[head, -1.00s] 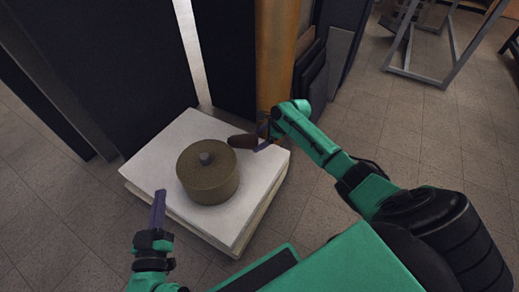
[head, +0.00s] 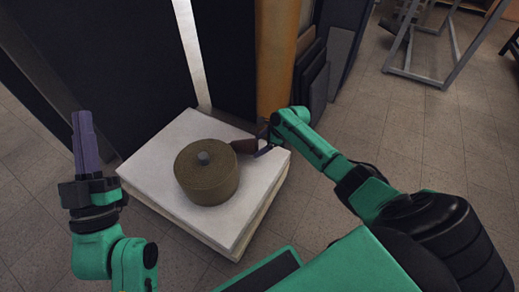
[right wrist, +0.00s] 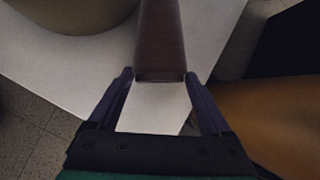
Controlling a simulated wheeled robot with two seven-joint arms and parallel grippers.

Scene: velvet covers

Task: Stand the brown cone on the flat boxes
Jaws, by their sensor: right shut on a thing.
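The brown cone (head: 243,146) is in my right gripper (head: 262,147), just right of the round drum. In the right wrist view the cone (right wrist: 161,40) runs out from between the fingertips (right wrist: 159,76), its flat end towards the camera. In the head view it looks tilted or lying over; I cannot tell if it touches the surface below. The flat boxes (head: 150,145) form a low pale stack on the floor, under drum and cone. My left gripper (head: 82,115) is left of the boxes, empty, its fingers together and pointing up the picture.
A brown-olive drum (head: 207,180) with a grey knob stands mid-stack; its side also shows in the right wrist view (right wrist: 70,12). Dark panels (head: 110,60) and an orange-brown column (head: 276,60) stand behind. The stack's right corner (head: 275,170) is bare.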

